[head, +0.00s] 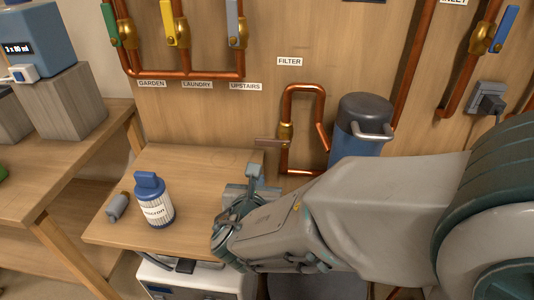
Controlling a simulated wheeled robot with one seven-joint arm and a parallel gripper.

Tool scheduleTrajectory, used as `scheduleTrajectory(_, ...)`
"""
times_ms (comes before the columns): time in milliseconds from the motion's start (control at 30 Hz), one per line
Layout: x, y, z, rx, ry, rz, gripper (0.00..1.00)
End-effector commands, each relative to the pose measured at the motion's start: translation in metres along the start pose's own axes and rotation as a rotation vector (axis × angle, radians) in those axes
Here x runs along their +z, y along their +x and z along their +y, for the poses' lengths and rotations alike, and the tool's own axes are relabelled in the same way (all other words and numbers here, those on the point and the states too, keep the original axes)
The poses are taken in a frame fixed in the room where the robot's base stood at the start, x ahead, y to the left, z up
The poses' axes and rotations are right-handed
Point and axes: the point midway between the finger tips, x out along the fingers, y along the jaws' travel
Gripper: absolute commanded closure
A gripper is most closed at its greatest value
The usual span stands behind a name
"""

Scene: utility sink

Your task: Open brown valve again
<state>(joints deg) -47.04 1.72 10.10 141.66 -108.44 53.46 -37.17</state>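The brown valve has a brown lever (269,142) on a brass body (285,133), set in a copper pipe loop under the "FILTER" label. Its lever points left, level, across the upright pipe. My gripper (257,176) is below and slightly left of the lever, over the back right of the small wooden table. It looks apart from the lever in the picture, though depth is hard to judge. The gripper's fingers are small and partly hidden by my wrist, so I cannot tell if they are open or shut.
A blue filter canister (353,148) with a metal handle stands right of the pipe loop. A blue-capped bottle (154,202) and a small grey item (117,207) are on the table (190,165). Green, yellow and grey-blue (233,22) valves are above left; a blue valve (503,28) is upper right.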

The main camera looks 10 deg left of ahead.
Motion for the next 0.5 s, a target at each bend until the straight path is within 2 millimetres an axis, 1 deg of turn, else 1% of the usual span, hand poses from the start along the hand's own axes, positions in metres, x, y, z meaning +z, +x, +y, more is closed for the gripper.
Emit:
scheduleTrajectory(167, -0.001, 0.001, 0.002, 0.003, 0.0, 0.001, 1.0)
scheduleTrajectory(267, -0.001, 0.011, 0.001, -0.001, 0.002, 0.0, 1.0)
scheduleTrajectory(367, -0.002, 0.027, -0.001, -0.004, 0.002, 0.002, 1.0)
scheduleTrajectory(500, -0.002, 0.058, -0.002, -0.006, 0.002, 0.002, 1.0)
